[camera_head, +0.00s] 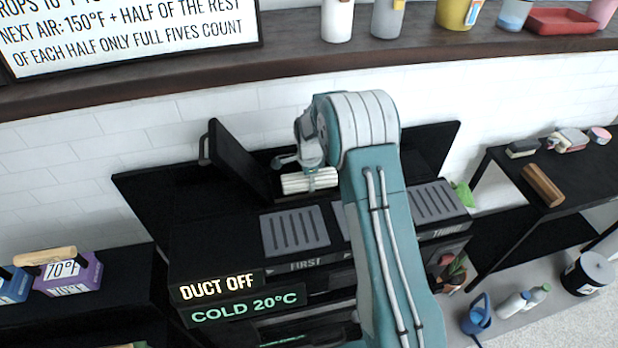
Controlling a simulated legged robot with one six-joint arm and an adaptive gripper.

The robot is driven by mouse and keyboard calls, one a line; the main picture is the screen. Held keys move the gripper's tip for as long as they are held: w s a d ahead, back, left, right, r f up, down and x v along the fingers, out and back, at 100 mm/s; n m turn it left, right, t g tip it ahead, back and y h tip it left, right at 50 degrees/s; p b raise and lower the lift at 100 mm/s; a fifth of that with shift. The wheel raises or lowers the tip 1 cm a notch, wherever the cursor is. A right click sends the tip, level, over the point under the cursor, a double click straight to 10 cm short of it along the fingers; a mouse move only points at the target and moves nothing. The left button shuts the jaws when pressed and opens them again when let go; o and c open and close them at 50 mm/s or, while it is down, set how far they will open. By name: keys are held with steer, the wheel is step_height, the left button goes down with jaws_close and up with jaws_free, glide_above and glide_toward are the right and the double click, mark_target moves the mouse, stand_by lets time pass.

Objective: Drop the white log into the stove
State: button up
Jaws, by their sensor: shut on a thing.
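The white log (295,184), pale with lengthwise ridges, lies roughly level in my gripper (318,176). My gripper is shut on it, with a finger across its right part. They are at the back of the black stove (215,235), just right of a raised dark door or lid (238,165). The stove opening behind that door is mostly hidden, and I cannot tell how high the log is above the stove. My arm covers the middle of the stove top.
Grey slatted plates sit along the stove front, one marked FIRST (295,230) and one marked THIRD (438,201). Signs read DUCT OFF (217,288) and COLD 20°C. A brown log (542,185) lies on the right table. A shelf (200,80) with cups runs above.

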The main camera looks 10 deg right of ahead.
steer(key=o, duration=1.2)
step_height(320, 180, up, 7)
steer(key=shift+r, duration=0.2)
stand_by(0.6)
